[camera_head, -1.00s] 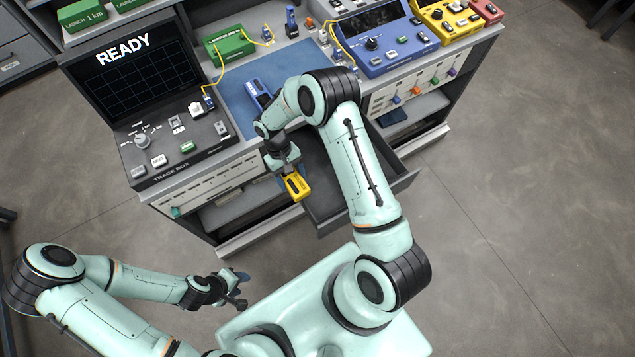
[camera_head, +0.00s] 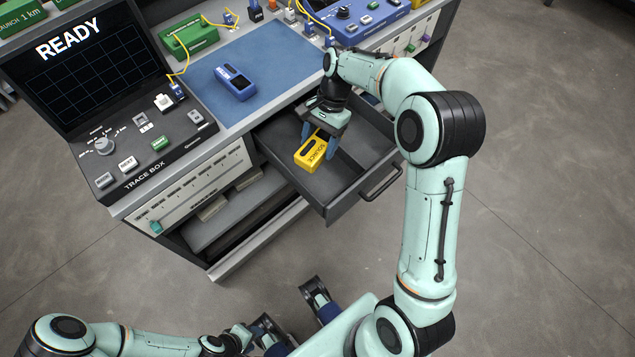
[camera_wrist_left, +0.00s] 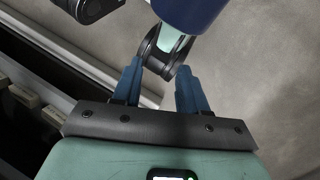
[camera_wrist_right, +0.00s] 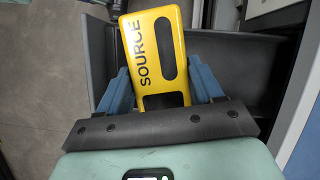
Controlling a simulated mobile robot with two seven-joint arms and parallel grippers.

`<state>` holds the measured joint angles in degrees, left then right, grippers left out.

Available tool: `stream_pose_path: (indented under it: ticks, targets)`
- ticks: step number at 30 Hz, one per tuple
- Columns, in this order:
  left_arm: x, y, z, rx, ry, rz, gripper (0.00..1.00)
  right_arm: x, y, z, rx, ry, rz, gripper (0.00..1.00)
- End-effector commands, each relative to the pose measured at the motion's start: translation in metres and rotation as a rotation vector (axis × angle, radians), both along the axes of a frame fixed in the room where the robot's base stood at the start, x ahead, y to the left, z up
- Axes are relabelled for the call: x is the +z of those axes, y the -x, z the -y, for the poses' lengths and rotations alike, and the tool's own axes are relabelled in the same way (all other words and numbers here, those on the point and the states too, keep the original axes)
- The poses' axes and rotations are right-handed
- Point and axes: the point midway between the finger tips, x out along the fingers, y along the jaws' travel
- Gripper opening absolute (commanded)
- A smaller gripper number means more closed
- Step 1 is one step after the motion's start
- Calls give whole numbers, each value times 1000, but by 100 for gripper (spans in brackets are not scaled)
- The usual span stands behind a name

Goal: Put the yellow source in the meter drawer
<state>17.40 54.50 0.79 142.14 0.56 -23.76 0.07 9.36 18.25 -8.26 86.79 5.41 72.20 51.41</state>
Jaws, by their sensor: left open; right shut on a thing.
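The yellow source (camera_head: 308,156) is a small yellow box with a dark window, held by my right gripper (camera_head: 320,142) over the open grey meter drawer (camera_head: 343,205). In the right wrist view the source (camera_wrist_right: 158,55), lettered SOURCE, sits tilted between the blue fingers of my right gripper (camera_wrist_right: 165,90). The drawer's dark interior (camera_wrist_right: 240,60) shows behind it. I cannot tell whether the source touches the drawer floor. My left gripper is low in front of the bench; in the left wrist view its blue fingers (camera_wrist_left: 158,85) are apart with nothing between them.
A blue handheld meter (camera_head: 235,82) lies on the blue mat (camera_head: 262,60). The trace box (camera_head: 150,150) with its READY screen stands at the left. A green launch box (camera_head: 188,35) with a yellow fibre is behind. The drawer's handle (camera_head: 382,184) sticks out in front.

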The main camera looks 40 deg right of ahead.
Motion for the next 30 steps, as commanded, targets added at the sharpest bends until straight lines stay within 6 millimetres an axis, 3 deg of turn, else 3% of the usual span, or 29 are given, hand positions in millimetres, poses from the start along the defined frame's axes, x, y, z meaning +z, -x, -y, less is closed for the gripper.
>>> stream_pose_path:
  ticks: [1, 5, 8, 11, 21, 24, 30]
  targets:
    - [-15, 1, 0, 0, 0, -1, 43, 6, 1, 7, -69, 2, 7, 26]
    - [-25, 1, 0, 1, -1, 1, 43, 23, 5, 15, -181, 1, 3, 26]
    - [-28, 1, 0, 2, -1, 5, 43, 22, 7, 17, -214, 1, -3, 26]
    - [-32, -1, 0, 3, -2, 10, 43, 4, 7, 17, -221, 0, -7, 26]
    - [-50, -10, -1, 11, -8, 40, 43, -86, 7, 17, -217, 2, -6, 26]
    - [-54, -16, -3, 17, -15, 56, 43, -102, 7, 17, -217, 1, -5, 26]
    - [-57, -21, -6, 23, -22, 69, 43, -115, 7, 17, -216, 2, -2, 26]
